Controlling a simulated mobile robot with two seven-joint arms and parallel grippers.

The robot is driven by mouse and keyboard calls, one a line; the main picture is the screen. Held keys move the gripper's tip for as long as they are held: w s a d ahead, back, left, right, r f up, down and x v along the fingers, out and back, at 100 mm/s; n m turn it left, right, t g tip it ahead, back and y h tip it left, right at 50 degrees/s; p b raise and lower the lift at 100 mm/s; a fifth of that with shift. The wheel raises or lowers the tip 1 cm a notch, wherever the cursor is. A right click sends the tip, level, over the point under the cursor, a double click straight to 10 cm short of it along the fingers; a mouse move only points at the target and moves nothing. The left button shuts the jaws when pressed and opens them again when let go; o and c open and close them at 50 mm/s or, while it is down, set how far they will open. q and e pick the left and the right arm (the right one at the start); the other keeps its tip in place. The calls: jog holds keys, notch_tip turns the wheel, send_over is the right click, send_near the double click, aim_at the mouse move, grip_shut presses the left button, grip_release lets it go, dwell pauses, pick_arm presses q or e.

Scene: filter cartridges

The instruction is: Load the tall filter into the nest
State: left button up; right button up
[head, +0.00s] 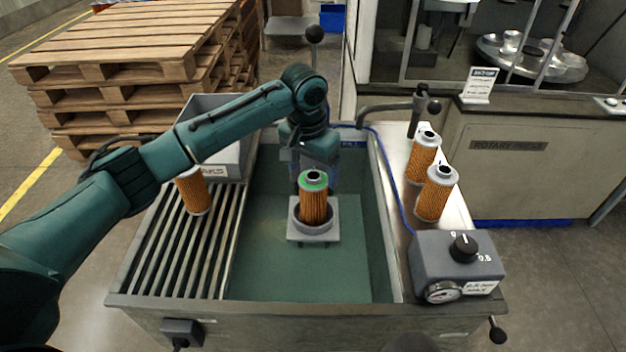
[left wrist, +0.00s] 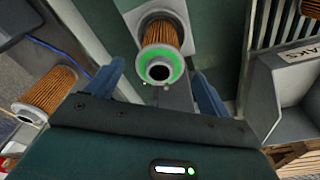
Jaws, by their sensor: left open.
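An orange pleated filter (head: 314,203) with a green ring on its top cap stands upright in the round cup of the grey nest (head: 315,236), inside the green basin. In the left wrist view the filter's green-ringed cap (left wrist: 161,63) faces the camera, between and just beyond the fingertips. My left gripper (head: 315,168) is open behind and above the filter; its two blue fingers (left wrist: 159,78) are spread wide with a gap either side of the cap. The filter's seat inside the cup is hidden. My right gripper is not in view.
One orange filter (head: 194,191) stands on the slatted rack at left, beside a grey labelled bin (head: 214,152). Two more filters (head: 423,158) (head: 436,194) stand on the right ledge, behind a grey control box (head: 456,264) with knob and gauge. The basin floor in front of the nest is clear.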

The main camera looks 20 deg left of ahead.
pick_arm(q)
jog(key=r, duration=0.6)
jog(key=shift+s+a+r, duration=0.1)
jog(key=shift+s+r, duration=0.15)
jog(key=shift+s, duration=0.05)
jog(key=shift+s+r, duration=0.1)
jog(key=shift+r, duration=0.4)
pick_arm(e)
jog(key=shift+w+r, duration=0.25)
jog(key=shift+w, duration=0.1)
